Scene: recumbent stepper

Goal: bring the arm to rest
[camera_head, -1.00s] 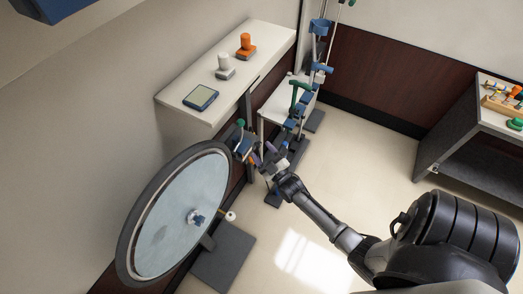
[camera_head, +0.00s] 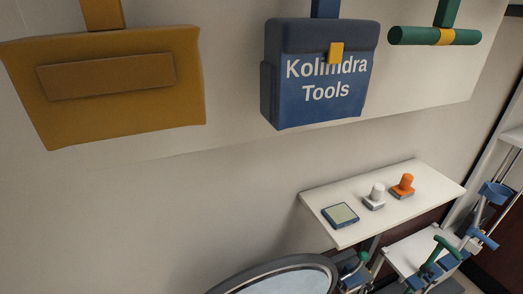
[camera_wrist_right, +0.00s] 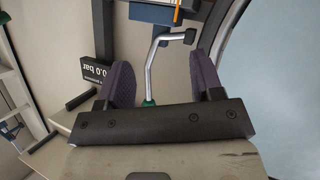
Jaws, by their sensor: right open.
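My right gripper (camera_wrist_right: 162,80) shows in the right wrist view, with its two purple-grey fingers spread apart. A bent metal lever (camera_wrist_right: 152,65) with a dark grip (camera_wrist_right: 185,36) and a green end shows between the fingers. No finger visibly touches it, and I cannot tell how far beyond the fingertips it lies. My arms and grippers are outside the head view now. My left gripper shows in no view.
The large round disc (camera_wrist_right: 285,90) is close on the right in the wrist view. A black display (camera_wrist_right: 97,72) is left of the fingers. The head view shows a white shelf (camera_head: 425,205), a blue tool bag (camera_head: 318,105) and a yellow bag (camera_head: 110,115) on the wall.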

